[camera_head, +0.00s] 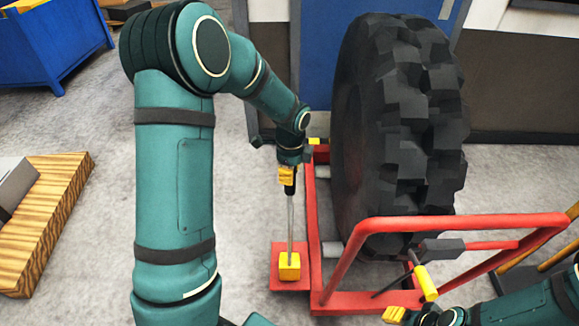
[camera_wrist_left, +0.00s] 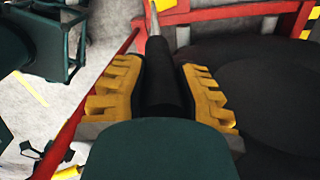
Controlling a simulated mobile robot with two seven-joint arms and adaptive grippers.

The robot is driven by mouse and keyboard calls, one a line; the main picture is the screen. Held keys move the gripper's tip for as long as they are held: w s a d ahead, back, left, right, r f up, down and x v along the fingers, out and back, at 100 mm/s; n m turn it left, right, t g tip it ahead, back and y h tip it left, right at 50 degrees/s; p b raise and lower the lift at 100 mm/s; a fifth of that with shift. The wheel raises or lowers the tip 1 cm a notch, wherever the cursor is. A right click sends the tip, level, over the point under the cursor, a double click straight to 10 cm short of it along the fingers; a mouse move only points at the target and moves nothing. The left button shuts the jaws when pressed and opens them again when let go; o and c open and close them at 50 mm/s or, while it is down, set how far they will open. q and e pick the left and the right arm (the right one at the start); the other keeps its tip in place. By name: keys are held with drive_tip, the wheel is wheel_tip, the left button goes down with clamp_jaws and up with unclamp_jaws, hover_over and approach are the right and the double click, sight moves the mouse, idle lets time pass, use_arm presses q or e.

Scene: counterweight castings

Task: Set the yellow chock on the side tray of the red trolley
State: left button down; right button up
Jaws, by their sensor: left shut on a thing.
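The yellow chock (camera_head: 289,267) is a small block at the lower end of a thin metal rod with a black handle. It shows over the red side tray (camera_head: 276,258), a flat plate at the left of the red trolley (camera_head: 311,211); I cannot tell whether it touches the plate. My left gripper (camera_head: 287,174) is shut on the black handle above, and the left wrist view shows the handle (camera_wrist_left: 162,88) between its yellow pads. The rod and part of the chock (camera_wrist_left: 167,5) show at that view's top. My right gripper (camera_head: 410,301) is partly in view at the lower right.
A large black tyre (camera_head: 410,130) stands upright on the trolley, beside the tray. The trolley's red rail (camera_head: 450,224) crosses in front of it. A wooden pallet (camera_head: 45,220) lies at the left, and a blue bin (camera_head: 50,40) stands behind. Grey floor left of the tray is clear.

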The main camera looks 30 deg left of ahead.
use_arm(q)
drive_tip(key=shift+f, duration=0.45)
drive_tip(key=c, duration=0.9)
unclamp_jaws()
drive_tip(key=shift+o, duration=0.2)
drive_tip(key=r+p, duration=0.1)
drive_tip(key=r, duration=0.5)
drive_tip(key=r+p, duration=0.2)
drive_tip(key=r, duration=0.4)
drive_tip(key=shift+s+d, duration=0.15)
drive_tip(key=shift+d, duration=0.05)
